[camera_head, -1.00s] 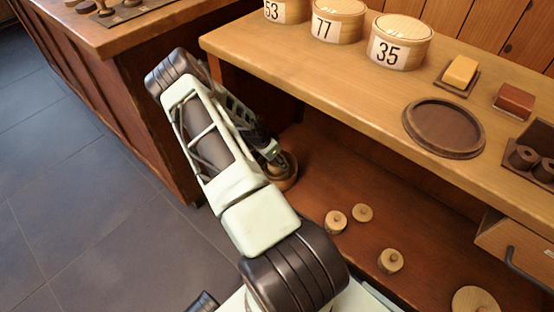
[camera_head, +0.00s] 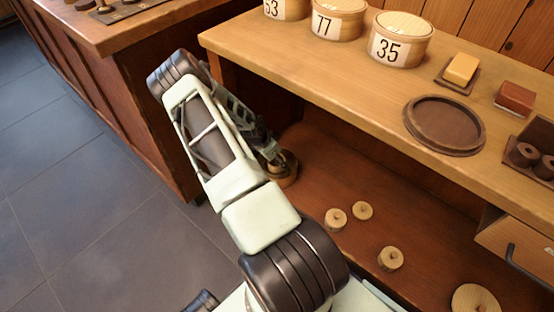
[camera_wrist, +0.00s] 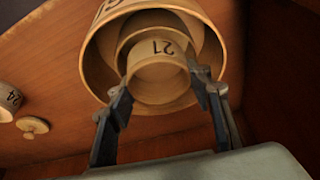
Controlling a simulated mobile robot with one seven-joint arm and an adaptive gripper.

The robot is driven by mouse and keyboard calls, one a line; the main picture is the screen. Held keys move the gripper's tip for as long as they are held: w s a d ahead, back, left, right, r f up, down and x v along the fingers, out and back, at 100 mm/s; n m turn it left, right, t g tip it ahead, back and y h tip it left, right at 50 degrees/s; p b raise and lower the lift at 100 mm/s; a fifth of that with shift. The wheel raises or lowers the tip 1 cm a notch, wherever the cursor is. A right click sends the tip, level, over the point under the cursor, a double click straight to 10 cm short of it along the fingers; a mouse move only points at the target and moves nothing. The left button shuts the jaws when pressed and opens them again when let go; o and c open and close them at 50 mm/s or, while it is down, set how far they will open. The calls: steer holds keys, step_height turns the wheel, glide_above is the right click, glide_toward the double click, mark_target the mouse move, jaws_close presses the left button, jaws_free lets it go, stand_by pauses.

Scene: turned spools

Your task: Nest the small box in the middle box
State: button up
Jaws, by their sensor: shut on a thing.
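The small box (camera_wrist: 162,72), pale wood with a label reading 21, is between the two fingers of my gripper (camera_wrist: 160,86), which is shut on it. In the wrist view it lies within the rim outline of the middle box (camera_wrist: 151,22). That box stands inside a larger round box (camera_wrist: 98,66). I cannot tell whether the small box touches the middle box's floor. In the head view, my gripper (camera_head: 277,160) is over the large box (camera_head: 286,180) on the lower shelf; the smaller boxes are mostly hidden there.
Knobbed lids (camera_head: 336,219) lie on the lower shelf (camera_head: 320,160) to the right. The upper counter (camera_head: 330,85) overhangs the shelf; a cabinet (camera_head: 150,120) stands to the left.

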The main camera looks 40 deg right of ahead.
steer(key=o, duration=1)
steer(key=shift+c, duration=0.2)
steer(key=shift+o, duration=0.7)
steer(key=shift+o, duration=1.4)
steer(key=shift+r, duration=0.4)
steer(key=shift+r+p, duration=0.35)
steer(key=shift+r, duration=0.1)
step_height(320, 180, up, 7)
steer(key=p, duration=0.4)
